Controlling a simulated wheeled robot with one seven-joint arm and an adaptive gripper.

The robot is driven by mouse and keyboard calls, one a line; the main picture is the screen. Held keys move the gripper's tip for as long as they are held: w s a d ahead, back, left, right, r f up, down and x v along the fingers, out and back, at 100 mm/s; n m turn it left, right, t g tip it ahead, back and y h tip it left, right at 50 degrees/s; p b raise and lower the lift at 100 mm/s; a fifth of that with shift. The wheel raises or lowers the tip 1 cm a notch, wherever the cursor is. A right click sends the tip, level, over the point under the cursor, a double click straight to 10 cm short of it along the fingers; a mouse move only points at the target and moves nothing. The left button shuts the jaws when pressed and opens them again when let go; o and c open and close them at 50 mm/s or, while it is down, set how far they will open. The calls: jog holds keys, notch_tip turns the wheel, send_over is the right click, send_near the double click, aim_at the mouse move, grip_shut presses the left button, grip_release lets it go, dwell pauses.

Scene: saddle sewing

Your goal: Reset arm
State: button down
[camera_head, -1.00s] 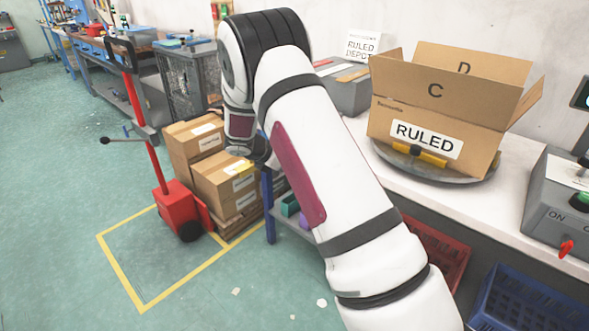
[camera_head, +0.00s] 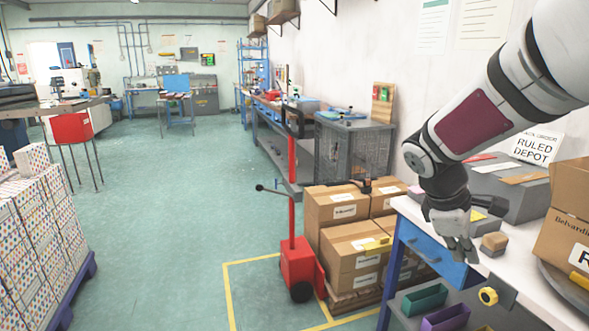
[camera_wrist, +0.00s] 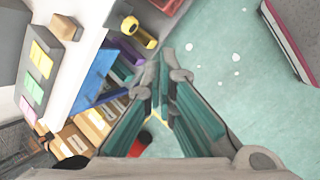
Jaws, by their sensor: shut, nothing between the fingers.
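My gripper (camera_head: 462,248) hangs at the end of my arm at the right of the head view, pointing down beside the front edge of the white workbench (camera_head: 412,208). In the wrist view my gripper (camera_wrist: 162,112) has its fingertips together with nothing between them. The floor and the bench's side show past the fingers. My arm comes in from the upper right of the head view with its elbow bent.
A cardboard box (camera_head: 566,225) stands on the bench at the right edge. A small brown block (camera_head: 494,242) lies near the gripper. Stacked cartons (camera_head: 350,250) and a red pallet jack (camera_head: 298,262) stand left of the bench.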

jog(key=s+a+r+m+y, duration=0.15)
jog(key=s+a+m, duration=0.25)
jog(key=s, duration=0.6)
jog(key=s+a+m+y, duration=0.3)
jog(key=s+a, duration=0.2)
jog(key=s, duration=0.5)
jog(key=s+a+r+m+y, duration=0.15)
jog(key=s+a+m, duration=0.25)
jog(key=s, duration=0.5)
notch_tip(320, 180, up, 14)
jog(key=t+p, duration=0.3)
jog(key=p, duration=1)
jog(key=shift+r+n+p, duration=0.25)
jog(key=shift+n+p, duration=0.05)
jog(key=shift+p, duration=0.05)
jog(key=shift+d, duration=0.1)
